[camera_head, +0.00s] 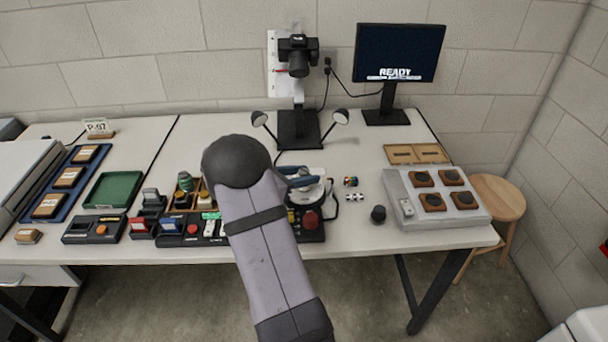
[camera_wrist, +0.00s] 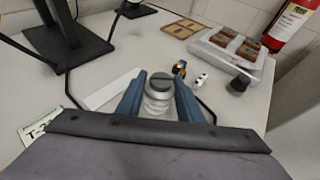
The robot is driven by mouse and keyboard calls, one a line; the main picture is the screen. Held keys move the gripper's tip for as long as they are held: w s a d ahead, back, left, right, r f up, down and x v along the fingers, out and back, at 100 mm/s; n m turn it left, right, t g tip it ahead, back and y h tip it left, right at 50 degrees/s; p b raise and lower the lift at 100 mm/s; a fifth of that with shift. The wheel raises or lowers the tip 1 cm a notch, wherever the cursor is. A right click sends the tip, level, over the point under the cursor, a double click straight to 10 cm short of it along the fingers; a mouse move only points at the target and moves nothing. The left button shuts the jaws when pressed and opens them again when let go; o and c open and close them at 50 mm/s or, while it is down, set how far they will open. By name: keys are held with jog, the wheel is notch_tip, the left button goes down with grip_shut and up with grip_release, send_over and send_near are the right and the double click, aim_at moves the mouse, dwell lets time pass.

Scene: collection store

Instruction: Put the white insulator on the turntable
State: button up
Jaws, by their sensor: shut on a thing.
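My gripper (camera_wrist: 158,98) is shut on the white insulator (camera_wrist: 157,104), a pale ribbed piece with a grey slotted cap, held between its two blue fingers. My arm hides much of the disc and the insulator in that view. I cannot tell whether the insulator's lower end touches the disc.
Small white pieces (camera_head: 355,197), a coloured piece (camera_head: 350,182) and a black knob-like piece (camera_head: 378,214) lie right of the disc. A camera stand (camera_head: 298,128) with two lamps stands behind. A grey tray (camera_head: 440,214) with brown blocks is at right. Control boxes (camera_head: 188,229) crowd the left.

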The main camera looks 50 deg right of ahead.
jog(key=shift+f+b, duration=0.2)
jog(key=shift+b, duration=0.1)
jog(key=o, duration=1.1)
jog(key=shift+r, duration=0.2)
jog(key=shift+r+p, duration=0.15)
jog(key=shift+p, duration=0.3)
jog(key=b+v, duration=0.2)
jog(key=v, duration=1)
